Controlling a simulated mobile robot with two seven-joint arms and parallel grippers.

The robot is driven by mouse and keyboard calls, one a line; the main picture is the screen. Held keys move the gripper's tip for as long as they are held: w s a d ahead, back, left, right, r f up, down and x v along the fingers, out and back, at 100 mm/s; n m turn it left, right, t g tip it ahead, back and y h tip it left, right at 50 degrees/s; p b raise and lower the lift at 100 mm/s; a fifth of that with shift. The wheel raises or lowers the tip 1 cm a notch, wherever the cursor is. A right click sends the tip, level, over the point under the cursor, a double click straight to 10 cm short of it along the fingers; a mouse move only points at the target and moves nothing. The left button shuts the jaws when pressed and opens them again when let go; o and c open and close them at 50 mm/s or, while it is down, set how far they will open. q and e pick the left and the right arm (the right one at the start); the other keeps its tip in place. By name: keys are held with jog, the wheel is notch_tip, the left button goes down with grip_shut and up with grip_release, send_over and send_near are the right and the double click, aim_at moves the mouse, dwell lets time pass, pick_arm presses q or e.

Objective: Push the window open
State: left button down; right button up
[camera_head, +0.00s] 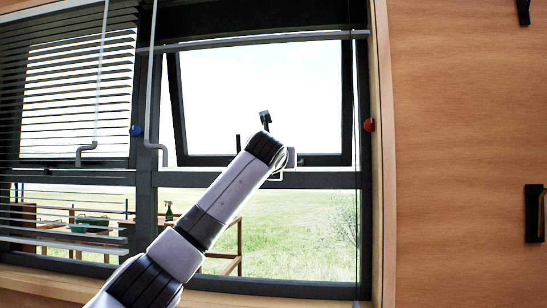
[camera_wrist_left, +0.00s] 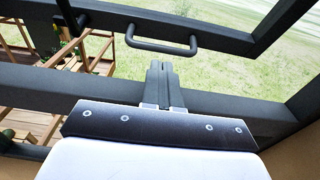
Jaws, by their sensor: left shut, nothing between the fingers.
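The upper right window sash (camera_head: 320,160) is tilted out from its dark frame, with a gap along its lower edge. In the left wrist view its bottom bar (camera_wrist_left: 215,36) crosses the top, with a dark U-shaped handle (camera_wrist_left: 160,48). Grass shows between this bar and the fixed frame bar (camera_wrist_left: 225,105). My right gripper is out of view.
A blind (camera_head: 70,75) covers the left window. Crank rods (camera_head: 150,90) hang in front of the panes. A red knob (camera_head: 369,125) sits on the right frame, beside a wooden wall (camera_head: 460,90).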

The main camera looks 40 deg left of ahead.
pick_arm(q)
jog(key=r+b+v, duration=0.1)
jog(key=b+v, duration=0.2)
jog(key=v, duration=0.6)
jog(key=shift+s+d+r, duration=0.2)
jog(key=shift+s+r, duration=0.05)
jog(key=shift+r, duration=0.1)
